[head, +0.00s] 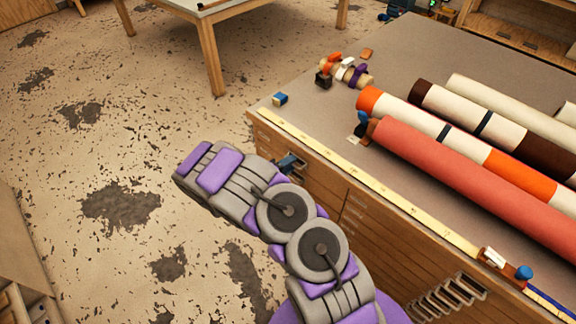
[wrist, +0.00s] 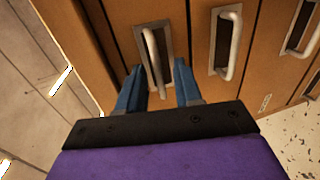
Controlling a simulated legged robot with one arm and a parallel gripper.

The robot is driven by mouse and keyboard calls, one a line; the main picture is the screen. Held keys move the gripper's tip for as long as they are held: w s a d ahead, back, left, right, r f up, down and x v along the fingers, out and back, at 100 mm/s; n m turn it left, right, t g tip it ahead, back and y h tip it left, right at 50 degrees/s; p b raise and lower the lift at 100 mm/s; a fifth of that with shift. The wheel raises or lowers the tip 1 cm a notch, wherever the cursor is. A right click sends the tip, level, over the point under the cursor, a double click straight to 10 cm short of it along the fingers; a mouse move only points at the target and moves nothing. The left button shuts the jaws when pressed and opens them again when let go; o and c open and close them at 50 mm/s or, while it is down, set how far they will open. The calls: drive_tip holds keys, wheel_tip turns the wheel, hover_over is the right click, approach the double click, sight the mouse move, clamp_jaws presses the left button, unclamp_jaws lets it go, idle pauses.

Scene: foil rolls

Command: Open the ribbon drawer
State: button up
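A wooden drawer cabinet has several drawers with metal bar handles in the wrist view. One handle (wrist: 154,62) stands on a drawer front (wrist: 172,14) straight ahead of my gripper (wrist: 158,74). My gripper's two blue fingers are apart, one on each side of this handle's lower part. I cannot tell whether they touch it. In the head view my gripper (head: 291,163) is at the cabinet's front (head: 320,190), below the tabletop edge, partly hidden by my arm. The drawers look shut. No label is readable, so I cannot tell which is the ribbon drawer.
A second handle (wrist: 228,42) is close beside the first. Several large rolls, one of them red (head: 470,180), lie on the cabinet top (head: 300,110). A yellow ruler strip (head: 350,168) runs along its edge. The floor (head: 100,120) on the left is mostly open.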

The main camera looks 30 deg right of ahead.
clamp_jaws()
drive_tip(key=shift+s+f, duration=0.1)
idle(1.2)
